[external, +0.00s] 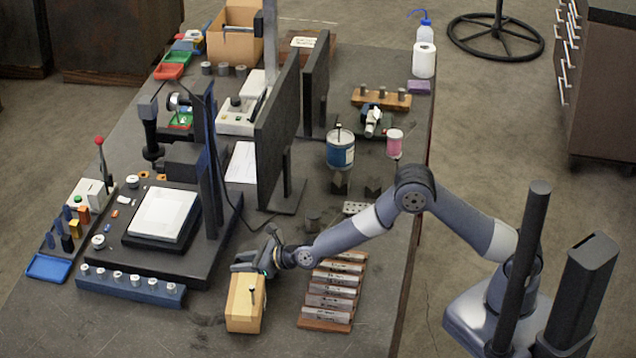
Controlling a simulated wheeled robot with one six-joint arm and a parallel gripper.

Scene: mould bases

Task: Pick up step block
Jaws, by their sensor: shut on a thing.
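My gripper (262,262) is low over the near part of the bench, at the far end of a tan wooden block (243,310). It is shut on a small grey piece (243,267), which I take to be the step block. The piece is partly hidden by the jaws, and its steps are too small to make out. I cannot tell whether it touches the wooden block or the bench.
A wooden rack of grey bars (328,325) lies right of my gripper. A dark stand with a white plate (163,215) is to the left, with a blue strip of small cylinders (130,285) before it. Monitors (277,135) stand behind. Bare bench shows at the front left.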

